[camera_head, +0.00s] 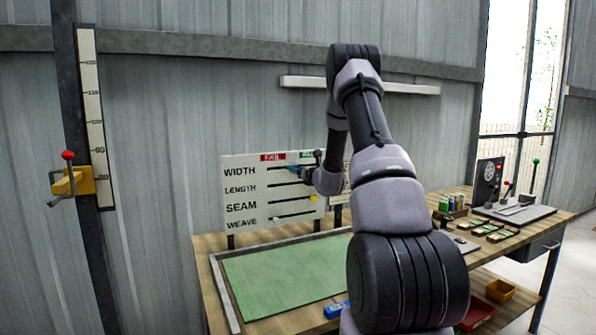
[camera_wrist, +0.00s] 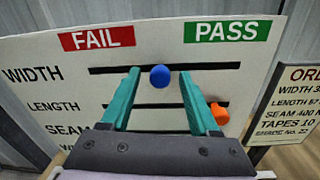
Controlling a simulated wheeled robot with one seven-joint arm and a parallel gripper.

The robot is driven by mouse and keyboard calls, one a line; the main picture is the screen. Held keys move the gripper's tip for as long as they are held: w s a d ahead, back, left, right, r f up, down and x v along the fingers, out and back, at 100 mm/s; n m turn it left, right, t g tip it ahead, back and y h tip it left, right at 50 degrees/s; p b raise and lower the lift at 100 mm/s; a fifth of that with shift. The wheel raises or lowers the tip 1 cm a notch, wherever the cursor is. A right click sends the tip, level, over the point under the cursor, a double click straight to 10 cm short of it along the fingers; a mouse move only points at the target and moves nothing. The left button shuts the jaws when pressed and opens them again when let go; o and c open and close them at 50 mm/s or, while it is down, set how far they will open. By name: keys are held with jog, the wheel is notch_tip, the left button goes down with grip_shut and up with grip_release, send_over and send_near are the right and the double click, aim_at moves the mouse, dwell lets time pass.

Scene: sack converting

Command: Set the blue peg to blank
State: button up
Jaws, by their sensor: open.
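The white board (camera_head: 243,214) stands upright at the back of the bench, with slots for WIDTH, LENGTH, SEAM and WEAVE. In the wrist view a red FAIL label (camera_wrist: 96,38) is at the left and a green PASS label (camera_wrist: 226,31) at the right. The round blue peg (camera_wrist: 160,77) sits in the WIDTH slot, about midway between the labels. My gripper (camera_wrist: 159,85) is open, its teal fingers on either side of the peg, with visible gaps. In the head view my arm hides the peg.
An orange peg (camera_wrist: 219,113) sits at the PASS end of LENGTH, close to my right finger. A yellow peg (camera_head: 313,197) is on SEAM. An order board (camera_wrist: 292,103) stands at right.

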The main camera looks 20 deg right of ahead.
jog(key=s, duration=1)
jog(key=shift+s+d, duration=0.4)
jog(key=shift+d, duration=0.05)
jog(key=s+a+r+n+g+y, duration=0.35)
jog(key=a+r+n+y, duration=0.45)
jog(key=a, duration=0.5)
jog(key=s+a+r+n+g+y, duration=0.1)
jog(key=s+a+r+n+g, duration=0.2)
jog(key=s+a+n, duration=0.25)
jog(key=s+a+r+n+g+y, duration=0.1)
jog(key=s+a+r+n+g, duration=0.2)
jog(key=s+a, duration=0.4)
jog(key=s+a+n+g+h, duration=0.2)
jog(key=s+n+g+h, duration=0.1)
jog(key=s+n, duration=0.7)
jog(key=s+d+n+t+h, duration=0.1)
jog(key=s+d+n+h, duration=0.5)
jog(key=s, duration=0.5)
jog(key=shift+s+d+r+t+h, duration=0.15)
jog(key=shift+d+r+t+h, duration=0.15)
jog(key=shift+d+t, duration=0.1)
